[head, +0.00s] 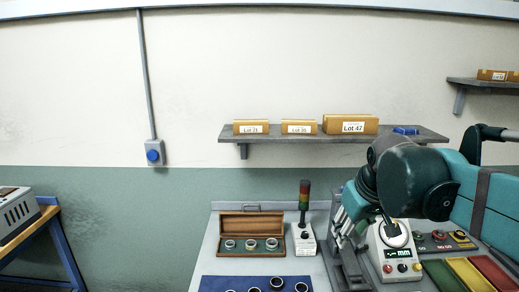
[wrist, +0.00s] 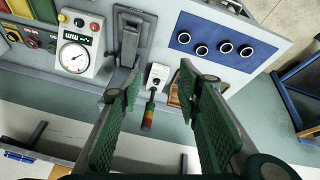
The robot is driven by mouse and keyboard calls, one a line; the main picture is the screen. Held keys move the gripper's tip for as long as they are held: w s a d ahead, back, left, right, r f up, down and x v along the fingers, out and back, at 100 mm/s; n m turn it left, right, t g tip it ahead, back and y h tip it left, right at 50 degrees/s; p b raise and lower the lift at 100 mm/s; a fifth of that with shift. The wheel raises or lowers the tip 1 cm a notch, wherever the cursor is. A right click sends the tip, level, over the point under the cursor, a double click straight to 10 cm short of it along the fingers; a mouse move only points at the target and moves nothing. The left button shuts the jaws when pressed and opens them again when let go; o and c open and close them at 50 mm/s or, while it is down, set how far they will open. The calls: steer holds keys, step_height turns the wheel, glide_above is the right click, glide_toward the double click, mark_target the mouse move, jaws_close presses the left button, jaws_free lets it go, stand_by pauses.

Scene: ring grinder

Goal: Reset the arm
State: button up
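My arm reaches in from the right in the head view, teal with a dark wrist. My gripper (head: 347,222) hangs over the bench beside a white dial gauge (head: 395,255). In the wrist view my gripper (wrist: 158,75) has its two green-padded fingers spread wide, with nothing held between them. Past the fingers lie the bench, a signal tower (wrist: 149,112) and a grey stand (wrist: 124,65). The gap to these things is hard to judge. The gripper partly covers the stand in the head view.
A wooden case (head: 250,246) with rings stands open on the bench. A blue mat (wrist: 222,42) holds several rings. Green, yellow and red trays (head: 467,275) lie at right. A shelf (head: 280,137) with labelled boxes is on the wall.

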steer(key=s+a+f+m+t+b, duration=0.1)
steer(key=s+a+f+m+t, duration=0.1)
steer(key=s+f, duration=1.1)
steer(key=shift+s+a+f+m+b, duration=0.3)
steer(key=shift+s+m+b, duration=0.15)
steer(key=shift+s, duration=0.55)
steer(key=shift+f, duration=0.15)
step_height(320, 180, down, 14)
steer(key=b, duration=1.4)
steer(key=shift+c, duration=0.8)
steer(key=shift+w+d+r, duration=0.1)
steer(key=shift+r, duration=0.1)
